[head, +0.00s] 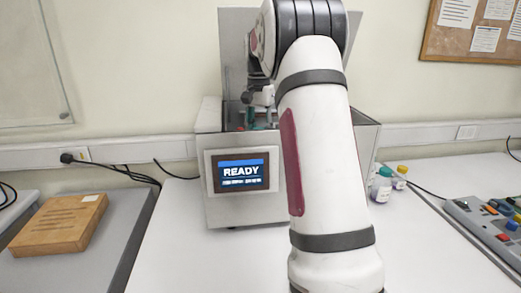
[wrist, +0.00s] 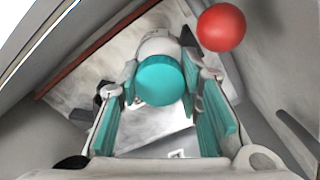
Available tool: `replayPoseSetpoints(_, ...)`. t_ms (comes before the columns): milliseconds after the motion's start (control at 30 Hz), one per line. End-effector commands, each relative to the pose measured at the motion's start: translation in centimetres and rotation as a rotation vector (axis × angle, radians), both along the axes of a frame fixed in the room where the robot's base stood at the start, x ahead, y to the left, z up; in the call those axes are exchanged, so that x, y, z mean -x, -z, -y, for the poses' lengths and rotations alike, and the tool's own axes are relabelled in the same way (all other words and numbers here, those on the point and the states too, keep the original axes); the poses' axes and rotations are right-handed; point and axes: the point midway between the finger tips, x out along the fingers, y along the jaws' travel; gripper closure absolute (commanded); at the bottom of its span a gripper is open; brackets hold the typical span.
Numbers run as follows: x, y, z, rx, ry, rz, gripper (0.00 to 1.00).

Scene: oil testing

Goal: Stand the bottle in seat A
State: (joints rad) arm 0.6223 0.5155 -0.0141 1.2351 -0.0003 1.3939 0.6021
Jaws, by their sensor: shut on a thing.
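The bottle shows in the wrist view as a round teal cap (wrist: 158,82) with a pale body partly visible behind it. My gripper (wrist: 160,85) is shut on it, with a teal-padded finger on each side. In the head view my gripper (head: 259,116) reaches down into the open top of the grey testing machine (head: 210,118), and the held bottle cannot be made out there. Seat A cannot be identified in either view. I cannot tell whether the bottle touches the machine floor.
The machine's raised lid (head: 235,45) stands behind my arm, and its screen (head: 241,174) reads READY. A red ball-shaped part (wrist: 221,27) is close beside the bottle. Capped bottles (head: 382,185) stand right of the machine. A control panel (head: 490,225) lies at far right.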

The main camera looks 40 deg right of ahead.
Motion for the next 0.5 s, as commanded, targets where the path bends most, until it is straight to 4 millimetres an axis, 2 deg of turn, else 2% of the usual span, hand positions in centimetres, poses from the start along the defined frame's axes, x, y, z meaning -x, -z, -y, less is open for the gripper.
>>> replayPoseSetpoints(100, 0.1, 1.6, 0.0, -0.001, -0.001, 0.000, 1.00)
replayPoseSetpoints(267, 0.0, 2.7, 0.0, -0.001, -0.001, 0.000, 1.00)
replayPoseSetpoints(500, 0.1, 5.7, 0.0, -0.002, -0.001, -0.001, 1.00)
